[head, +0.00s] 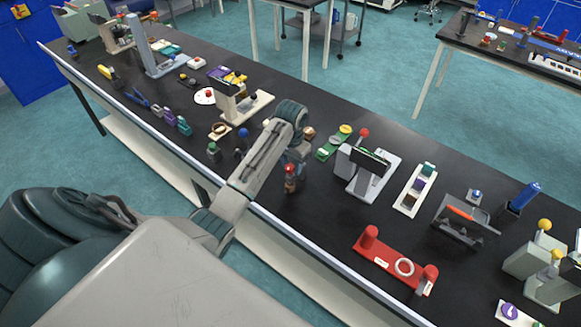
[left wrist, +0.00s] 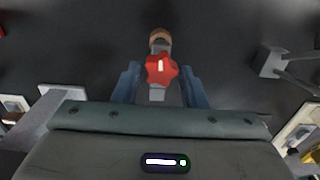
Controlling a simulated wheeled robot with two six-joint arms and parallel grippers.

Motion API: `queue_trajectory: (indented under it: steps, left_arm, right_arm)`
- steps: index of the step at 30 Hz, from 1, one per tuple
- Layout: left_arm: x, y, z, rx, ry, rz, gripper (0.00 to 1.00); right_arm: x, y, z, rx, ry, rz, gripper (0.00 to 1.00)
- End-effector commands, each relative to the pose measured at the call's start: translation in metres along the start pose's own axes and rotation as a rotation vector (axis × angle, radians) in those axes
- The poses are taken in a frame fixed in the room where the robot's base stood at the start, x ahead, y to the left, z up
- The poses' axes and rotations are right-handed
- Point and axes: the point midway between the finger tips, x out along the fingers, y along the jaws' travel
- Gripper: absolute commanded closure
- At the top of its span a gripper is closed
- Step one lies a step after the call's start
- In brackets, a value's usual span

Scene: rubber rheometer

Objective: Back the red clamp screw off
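The red clamp screw, a lobed knob with a white mark (left wrist: 161,68), sits on a narrow grey clamp body (left wrist: 157,93) in the left wrist view. A tan-brown round end (left wrist: 160,37) shows just beyond it. I cannot tell how far the fingertips are above the table. In the head view, my left gripper (head: 292,172) is over the bench's front part, with red (head: 290,184) showing at its fingers. My right gripper is not in view.
The black bench (head: 330,215) is crowded. A grey device with a red ball knob (head: 368,165) stands to the right on a light base. A red stand with a white ring (head: 392,262) lies nearer the front edge. A white-based fixture (head: 245,108) stands behind to the left.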

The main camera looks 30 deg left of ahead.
Motion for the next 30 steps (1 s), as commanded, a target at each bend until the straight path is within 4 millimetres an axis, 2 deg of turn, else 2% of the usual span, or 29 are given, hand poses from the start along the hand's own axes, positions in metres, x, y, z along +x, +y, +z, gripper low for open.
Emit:
queue_trajectory:
  steps: [1,4,10,19,30]
  left_arm:
    - [0.0000,0.0000,0.0000,0.000,0.000,0.000,0.72]
    - [0.0000,0.0000,0.0000,-0.001,0.000,0.000,0.92]
    - [0.0001,-0.0004,0.0002,-0.063,0.000,0.000,0.92]
    - [0.0002,-0.0022,0.0006,-0.377,-0.001,0.001,0.92]
    - [0.0003,-0.0023,0.0007,-0.413,-0.001,0.001,0.92]
  right_arm:
    - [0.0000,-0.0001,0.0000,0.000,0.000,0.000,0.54]
    - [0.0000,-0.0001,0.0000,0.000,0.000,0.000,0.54]
    - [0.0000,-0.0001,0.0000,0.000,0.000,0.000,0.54]
    - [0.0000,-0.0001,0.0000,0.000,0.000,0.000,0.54]
    - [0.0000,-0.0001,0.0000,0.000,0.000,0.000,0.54]
